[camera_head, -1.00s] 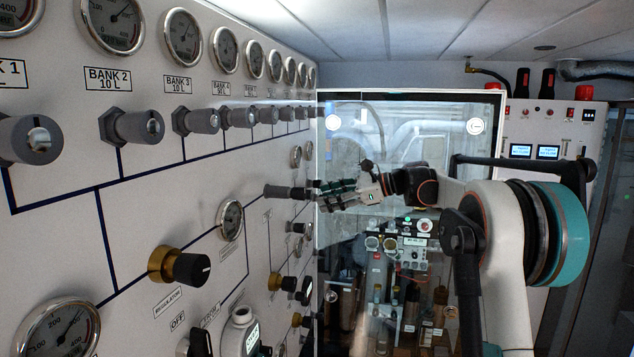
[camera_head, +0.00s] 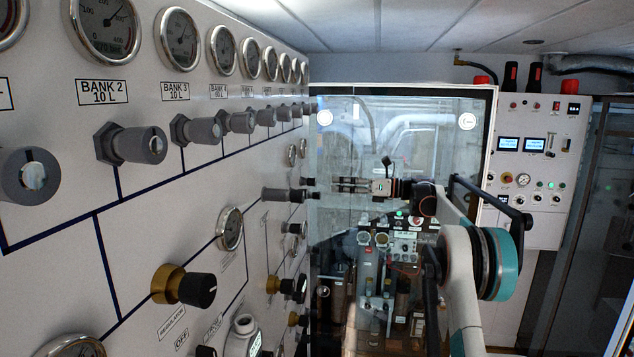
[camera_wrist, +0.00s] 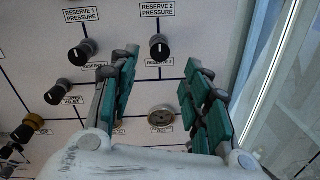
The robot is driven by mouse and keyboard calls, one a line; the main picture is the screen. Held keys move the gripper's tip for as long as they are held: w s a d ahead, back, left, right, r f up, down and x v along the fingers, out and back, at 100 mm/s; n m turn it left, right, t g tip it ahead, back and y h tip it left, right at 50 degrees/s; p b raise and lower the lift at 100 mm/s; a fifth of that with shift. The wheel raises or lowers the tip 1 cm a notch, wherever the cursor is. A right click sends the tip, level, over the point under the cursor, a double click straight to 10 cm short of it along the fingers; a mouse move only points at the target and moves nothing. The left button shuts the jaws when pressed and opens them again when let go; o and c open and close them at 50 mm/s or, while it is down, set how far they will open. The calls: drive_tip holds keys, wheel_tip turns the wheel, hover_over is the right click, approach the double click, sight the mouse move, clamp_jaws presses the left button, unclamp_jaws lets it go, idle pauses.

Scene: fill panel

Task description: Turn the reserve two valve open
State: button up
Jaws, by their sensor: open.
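The reserve two valve appears to be the black knob with a white mark (camera_wrist: 159,46) in the wrist view. It sits on the white panel between the "RESERVE 2 PRESSURE" label (camera_wrist: 158,9) and the "RESERVE 2" label (camera_wrist: 159,62). My gripper (camera_wrist: 160,60) is open and empty, its green-padded fingers on either side of the knob's line in the picture. In the head view my gripper (camera_head: 335,185) points level at the panel's far part, with a small gap before the small knobs there (camera_head: 308,182).
A similar knob (camera_wrist: 83,52) stands left under "RESERVE 1 PRESSURE". A round gauge (camera_wrist: 161,118) lies below, between my fingers in the picture. A glass door (camera_head: 400,130) stands close beyond my arm. Large grey valves (camera_head: 140,145) stick out along the panel nearer the head camera.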

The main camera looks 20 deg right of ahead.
sight(312, 182)
drive_tip(key=p+x, duration=0.1)
drive_tip(key=x, duration=0.7)
clamp_jaws()
